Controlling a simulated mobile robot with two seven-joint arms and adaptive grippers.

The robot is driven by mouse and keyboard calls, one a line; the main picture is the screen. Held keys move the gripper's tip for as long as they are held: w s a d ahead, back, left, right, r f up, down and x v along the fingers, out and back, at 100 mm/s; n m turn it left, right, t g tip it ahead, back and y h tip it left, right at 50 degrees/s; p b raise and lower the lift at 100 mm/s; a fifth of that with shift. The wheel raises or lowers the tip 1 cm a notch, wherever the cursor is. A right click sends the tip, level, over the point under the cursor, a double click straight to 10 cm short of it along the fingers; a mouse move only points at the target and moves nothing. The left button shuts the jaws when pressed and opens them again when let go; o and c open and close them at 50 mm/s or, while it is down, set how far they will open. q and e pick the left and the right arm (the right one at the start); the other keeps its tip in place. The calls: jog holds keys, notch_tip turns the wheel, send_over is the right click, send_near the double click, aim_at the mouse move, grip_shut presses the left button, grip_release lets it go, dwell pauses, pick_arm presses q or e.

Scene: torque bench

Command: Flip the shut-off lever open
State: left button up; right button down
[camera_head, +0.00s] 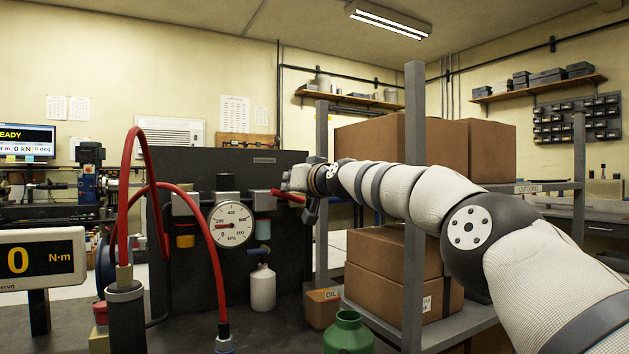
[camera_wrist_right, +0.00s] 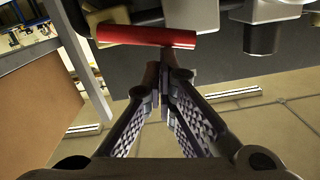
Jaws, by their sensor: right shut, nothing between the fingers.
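The red shut-off lever (camera_head: 287,195) sticks out to the right from the grey fitting on the dark panel, right of the pressure gauge (camera_head: 231,223). In the right wrist view the lever (camera_wrist_right: 140,35) is a red bar across the top. My right gripper (camera_head: 309,205) is at the lever's outer side and hides part of it. In the wrist view its fingertips (camera_wrist_right: 168,72) are together, empty, just below the bar near its right end. I cannot tell whether they touch it. My left gripper is not in view.
Red hoses (camera_head: 140,190) loop up on the left. A green can (camera_head: 348,334) and an OIL box (camera_head: 322,308) stand below my right arm. A grey rack post (camera_head: 414,140) and cardboard boxes (camera_head: 470,146) are close behind the arm.

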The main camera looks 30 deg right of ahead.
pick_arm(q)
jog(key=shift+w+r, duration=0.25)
pick_arm(e)
jog(key=shift+a+f+n, duration=0.2)
jog(key=shift+f+n, duration=0.1)
jog(key=shift+n, duration=0.35)
jog(key=shift+a+f+n, duration=0.15)
jog(key=shift+f+n, duration=0.1)
jog(key=shift+n, duration=0.4)
jog(key=shift+f, duration=0.1)
